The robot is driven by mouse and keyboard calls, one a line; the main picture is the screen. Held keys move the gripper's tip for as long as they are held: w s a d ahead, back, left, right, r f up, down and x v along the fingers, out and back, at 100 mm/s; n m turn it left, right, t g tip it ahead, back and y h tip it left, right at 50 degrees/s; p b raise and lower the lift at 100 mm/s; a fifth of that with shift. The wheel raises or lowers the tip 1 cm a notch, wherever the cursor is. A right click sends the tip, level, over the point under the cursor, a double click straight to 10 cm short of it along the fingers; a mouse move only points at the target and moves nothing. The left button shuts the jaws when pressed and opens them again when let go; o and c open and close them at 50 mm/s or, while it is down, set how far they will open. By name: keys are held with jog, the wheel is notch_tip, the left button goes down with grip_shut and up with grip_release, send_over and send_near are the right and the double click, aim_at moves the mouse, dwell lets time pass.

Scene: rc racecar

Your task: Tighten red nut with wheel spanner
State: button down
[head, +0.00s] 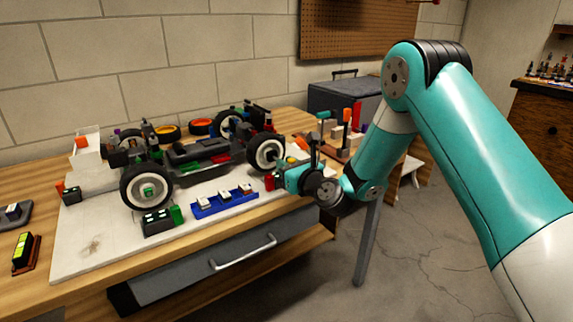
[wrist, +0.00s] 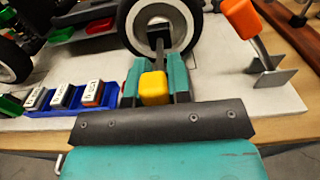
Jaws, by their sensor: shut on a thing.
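My gripper (wrist: 155,80) is shut on a dark tool with a yellow block end, which looks like the wheel spanner (wrist: 154,88). In the wrist view its dark shaft points at the hub of the near right wheel (wrist: 187,33). I cannot tell whether its tip touches the hub. The red nut cannot be made out at this hub; the tool covers much of it. In the head view my gripper (head: 284,178) is just right of and in front of that wheel (head: 252,154) of the racecar chassis (head: 185,158). The near left wheel (head: 133,181) has a green hub nut.
A blue tray (head: 226,204) with several small blocks sits in front of the car. An orange-handled tool (wrist: 240,18) stands to the right in the wrist view. A grey drawer (head: 185,283) is below the tabletop.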

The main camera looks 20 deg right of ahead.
jog(key=shift+r+m+p, duration=0.1)
jog(key=shift+m+p, duration=0.5)
jog(key=shift+p, duration=0.05)
jog(key=shift+n, duration=0.4)
jog(key=shift+s+d+b, duration=0.15)
jog(key=shift+s+b, duration=0.25)
jog(key=shift+b, duration=0.35)
jog(key=shift+b+v, duration=1.7)
jog(key=shift+r, duration=0.1)
notch_tip(320, 180, up, 5)
jog(key=p, duration=0.5)
